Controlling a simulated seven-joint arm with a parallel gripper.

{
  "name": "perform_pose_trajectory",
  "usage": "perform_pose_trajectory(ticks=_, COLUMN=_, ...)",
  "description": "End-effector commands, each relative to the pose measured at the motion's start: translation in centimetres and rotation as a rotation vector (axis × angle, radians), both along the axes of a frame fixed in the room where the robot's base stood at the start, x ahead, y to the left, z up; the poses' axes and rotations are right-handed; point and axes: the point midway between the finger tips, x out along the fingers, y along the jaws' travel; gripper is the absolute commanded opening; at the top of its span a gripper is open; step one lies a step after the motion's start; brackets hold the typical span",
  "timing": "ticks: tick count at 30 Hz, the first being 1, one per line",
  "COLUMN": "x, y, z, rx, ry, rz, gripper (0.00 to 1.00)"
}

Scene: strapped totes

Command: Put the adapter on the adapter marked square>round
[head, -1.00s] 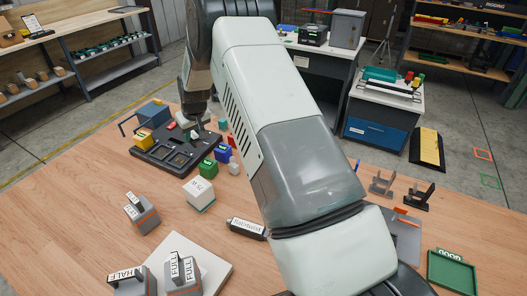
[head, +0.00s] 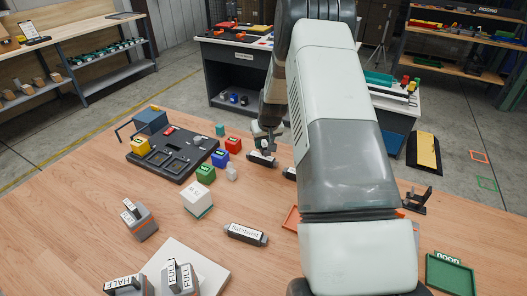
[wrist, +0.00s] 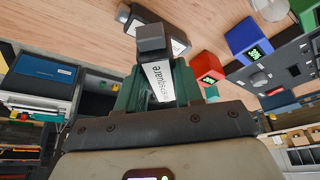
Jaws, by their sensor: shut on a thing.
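My gripper (wrist: 155,98) is shut on an adapter (wrist: 152,45) with a grey square end and a white label, of which "square" is readable. In the head view, my gripper (head: 268,142) is small and partly hidden by my arm. It is just above a dark adapter with a white label (head: 262,159) lying on the table. A dark labelled adapter also shows behind the held one in the wrist view (wrist: 178,46). I cannot read its label, nor tell whether the two touch. Another dark piece (head: 289,173) is partly hidden by my arm.
Red (head: 233,143), blue (head: 220,157), and green (head: 205,173) blocks and a white cube (head: 196,198) are nearby. A dark labelled piece (head: 245,234) lies in front.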

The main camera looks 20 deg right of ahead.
Motion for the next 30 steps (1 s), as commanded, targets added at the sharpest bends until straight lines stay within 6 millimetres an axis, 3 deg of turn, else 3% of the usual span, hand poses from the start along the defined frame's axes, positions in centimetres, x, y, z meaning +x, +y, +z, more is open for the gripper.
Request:
perform_pose_trajectory(ticks=11, x=0.0, y=0.0, z=-4.0, rx=0.0, ry=-0.001, rz=0.001, gripper=0.02)
perform_pose_trajectory(ticks=22, x=0.0, y=0.0, z=-4.4, rx=0.0, ry=-0.001, rz=0.001, gripper=0.02)
perform_pose_trajectory(ticks=23, x=0.0, y=0.1, z=-4.4, rx=0.0, ry=-0.001, rz=0.001, gripper=0.4)
perform_pose_trajectory(ticks=27, x=0.0, y=0.1, z=-4.4, rx=0.0, ry=-0.001, rz=0.001, gripper=0.61)
perform_pose_trajectory(ticks=30, x=0.0, y=0.1, z=-4.4, rx=0.0, ry=-0.001, rz=0.001, gripper=0.61)
